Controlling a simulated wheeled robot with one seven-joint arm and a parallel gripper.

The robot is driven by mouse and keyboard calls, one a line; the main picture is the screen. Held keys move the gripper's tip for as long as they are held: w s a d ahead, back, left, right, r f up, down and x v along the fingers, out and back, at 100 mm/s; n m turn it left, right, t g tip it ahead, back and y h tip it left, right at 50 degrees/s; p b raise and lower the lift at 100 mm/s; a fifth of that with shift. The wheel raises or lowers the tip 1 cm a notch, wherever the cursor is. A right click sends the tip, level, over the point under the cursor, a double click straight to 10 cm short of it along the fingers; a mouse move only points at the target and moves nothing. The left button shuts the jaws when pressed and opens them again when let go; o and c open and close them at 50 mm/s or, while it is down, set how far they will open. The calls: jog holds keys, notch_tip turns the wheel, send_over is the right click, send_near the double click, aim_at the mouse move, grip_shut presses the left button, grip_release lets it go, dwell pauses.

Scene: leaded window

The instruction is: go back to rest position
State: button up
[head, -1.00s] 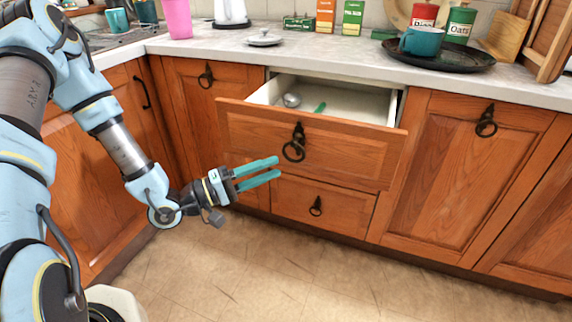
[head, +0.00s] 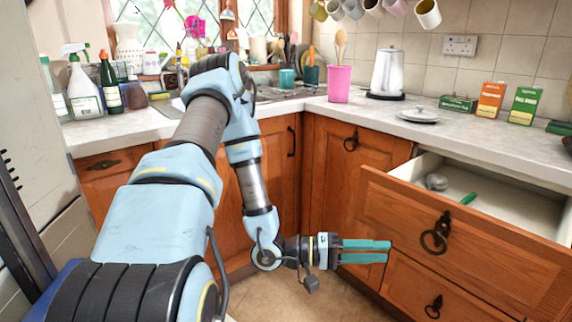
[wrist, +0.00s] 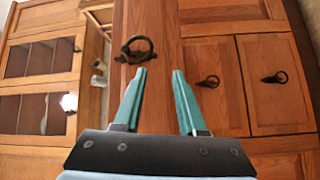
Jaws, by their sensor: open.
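My gripper (head: 388,251) has teal fingers and is open and empty. In the head view it points right, in front of the lower cabinets and left of the pulled-out drawer (head: 475,235). In the wrist view the two fingers (wrist: 161,75) stand apart, with the drawer's dark ring handle (wrist: 137,49) beyond their tips. The fingers do not hold the handle. The drawer holds a metal utensil (head: 437,182) and a green-handled item (head: 468,198).
The open drawer juts out from the worktop (head: 440,135). A fridge-like white panel (head: 35,150) is at the far left. Some floor (head: 345,298) is clear below my gripper.

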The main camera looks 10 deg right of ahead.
jog(key=w+a+m+t+y+p, duration=0.1)
jog(key=w+a+t+y+p, duration=0.15)
jog(key=w, duration=0.25)
jog(key=w+a+t+y+p, duration=0.1)
jog(key=w+a+t+y, duration=0.2)
jog(key=w+y, duration=0.15)
jog(key=w+a+r+t+y+p, duration=0.1)
jog(key=w+a+r+y+p, duration=0.15)
jog(key=a, duration=0.35)
jog(key=w+a+r+t+y+p, duration=0.1)
jog(key=w+a+r+t+y, duration=0.2)
jog(key=a, duration=0.4)
jog(key=s+a+r+n+g+y+p, duration=0.4)
jog(key=s+a+r, duration=0.5)
jog(key=a+r, duration=0.3)
jog(key=shift+s+r+y, duration=0.2)
jog(key=shift+r+y, duration=0.55)
jog(key=shift+r, duration=0.1)
